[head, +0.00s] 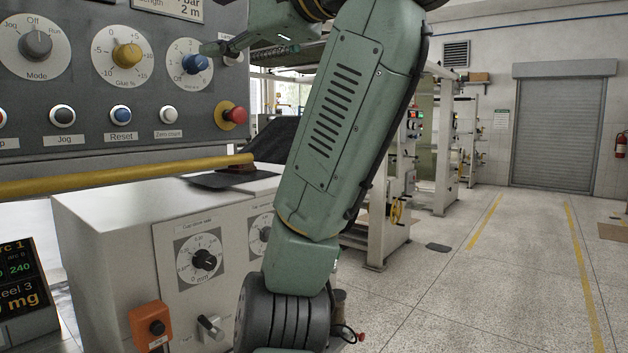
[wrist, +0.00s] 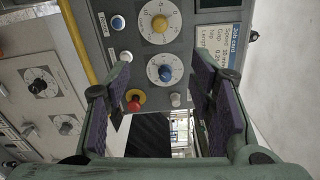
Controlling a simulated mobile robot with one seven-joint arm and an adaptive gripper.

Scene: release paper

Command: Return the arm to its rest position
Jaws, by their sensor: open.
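My gripper (wrist: 163,75) is open in the wrist view, its two purple-padded fingers spread wide with nothing held between them. It faces the control panel (wrist: 133,30). The blue knob (wrist: 165,73) on its white dial shows in the gap between the fingers. In the head view my gripper (head: 215,47) is partly visible near the top, with a fingertip by the blue knob (head: 195,64). The exact gap to the panel cannot be told. My green arm is raised and bent across the middle of the head view, hiding part of the scene.
A yellow bar (head: 130,177) runs below the panel, above a pale cabinet (head: 110,225) with dials. A red stop button (head: 236,114) sticks out at the panel's right. An orange box (head: 150,326) is on the cabinet front. Open floor (head: 480,290) lies to the right.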

